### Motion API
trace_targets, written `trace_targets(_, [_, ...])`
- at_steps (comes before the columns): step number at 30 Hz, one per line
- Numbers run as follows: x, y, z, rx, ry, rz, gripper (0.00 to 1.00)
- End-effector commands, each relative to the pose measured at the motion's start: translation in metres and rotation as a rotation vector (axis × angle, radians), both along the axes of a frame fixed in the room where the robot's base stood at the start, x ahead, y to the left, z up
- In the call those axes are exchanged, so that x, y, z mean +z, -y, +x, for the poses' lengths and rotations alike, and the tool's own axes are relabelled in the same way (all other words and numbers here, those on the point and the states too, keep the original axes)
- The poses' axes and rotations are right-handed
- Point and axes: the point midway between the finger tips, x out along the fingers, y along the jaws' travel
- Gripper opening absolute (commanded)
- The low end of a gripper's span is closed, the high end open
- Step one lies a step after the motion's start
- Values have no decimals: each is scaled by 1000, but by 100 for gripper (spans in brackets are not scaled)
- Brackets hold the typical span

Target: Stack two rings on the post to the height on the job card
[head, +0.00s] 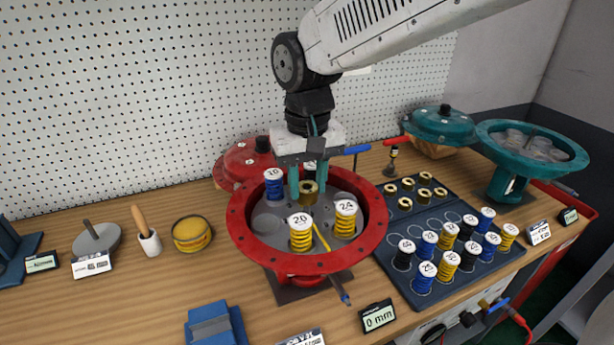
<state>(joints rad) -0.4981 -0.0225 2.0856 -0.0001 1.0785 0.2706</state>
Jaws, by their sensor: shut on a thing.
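My gripper (308,180) points down over the open red round housing (240,222). Its teal fingers are shut on a brass ring (309,190), which is above or within the housing; I cannot tell whether it touches anything below. Several more brass rings (405,203) sit on the dark tray (380,254) to the right.
Yellow coils (301,236) and a blue coil (274,187) with numbered caps stand in the housing around my gripper. More numbered coils (448,262) fill the tray. A "0 mm" display (378,317) is in front.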

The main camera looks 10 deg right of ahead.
Motion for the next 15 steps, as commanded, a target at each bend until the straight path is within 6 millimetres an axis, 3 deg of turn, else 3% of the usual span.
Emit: trace_targets(15, [-7, 0, 0, 0, 1, 0, 8])
